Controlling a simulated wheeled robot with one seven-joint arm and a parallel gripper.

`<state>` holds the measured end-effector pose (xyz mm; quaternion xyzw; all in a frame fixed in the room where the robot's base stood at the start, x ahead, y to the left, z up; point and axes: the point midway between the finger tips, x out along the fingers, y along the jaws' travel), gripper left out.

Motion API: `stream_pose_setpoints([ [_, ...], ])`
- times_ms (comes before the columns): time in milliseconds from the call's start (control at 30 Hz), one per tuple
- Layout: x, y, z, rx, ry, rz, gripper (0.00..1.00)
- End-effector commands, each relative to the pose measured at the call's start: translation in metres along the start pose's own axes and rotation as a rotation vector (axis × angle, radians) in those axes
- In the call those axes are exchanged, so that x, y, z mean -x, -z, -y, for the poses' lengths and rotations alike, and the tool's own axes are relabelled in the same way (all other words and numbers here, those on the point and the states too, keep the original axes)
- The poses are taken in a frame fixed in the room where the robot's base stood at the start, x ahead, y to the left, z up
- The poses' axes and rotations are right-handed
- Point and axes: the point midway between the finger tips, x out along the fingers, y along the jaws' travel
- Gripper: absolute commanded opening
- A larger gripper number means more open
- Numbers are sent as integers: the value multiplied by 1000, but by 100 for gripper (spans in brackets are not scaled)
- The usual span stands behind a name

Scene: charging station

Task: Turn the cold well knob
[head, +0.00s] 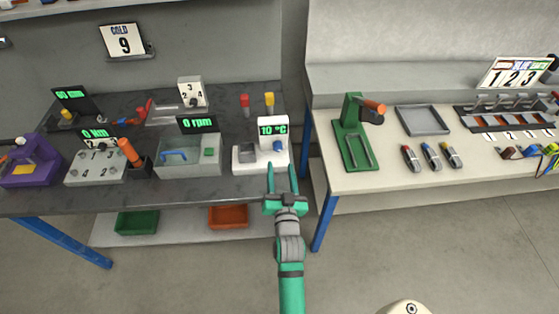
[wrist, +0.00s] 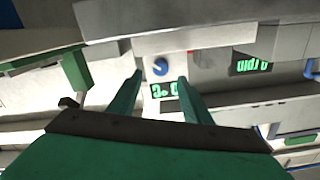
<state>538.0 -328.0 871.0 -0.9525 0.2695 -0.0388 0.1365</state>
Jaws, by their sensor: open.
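The cold well is a small white unit (head: 243,161) at the right front of the dark bench. It has a display (head: 273,129) reading 10 °C in green and a blue knob (head: 278,146) below it. In the wrist view the blue knob (wrist: 161,67) shows between the fingers, with the green display (wrist: 163,90) beside it. My green gripper (head: 283,166) is open and empty, in front of the unit with its fingers pointing toward the knob. The fingertips (wrist: 160,78) lie either side of the knob in the wrist view; I cannot tell how far off they are.
Left of the unit stands a grey box (head: 190,165) with a 0 rpm display (head: 198,123). A sign (head: 122,41) reads COLD 9. On the right-hand table (head: 390,178) stands a green press (head: 353,140). A gap separates the tables.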

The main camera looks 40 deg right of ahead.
Motion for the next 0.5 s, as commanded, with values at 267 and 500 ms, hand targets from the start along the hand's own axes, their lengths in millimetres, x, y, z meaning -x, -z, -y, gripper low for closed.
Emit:
stream_pose_setpoints([
  [267,31,0,0,0,0,1,45],
  [500,35,0,0,-1,0,0,45],
])
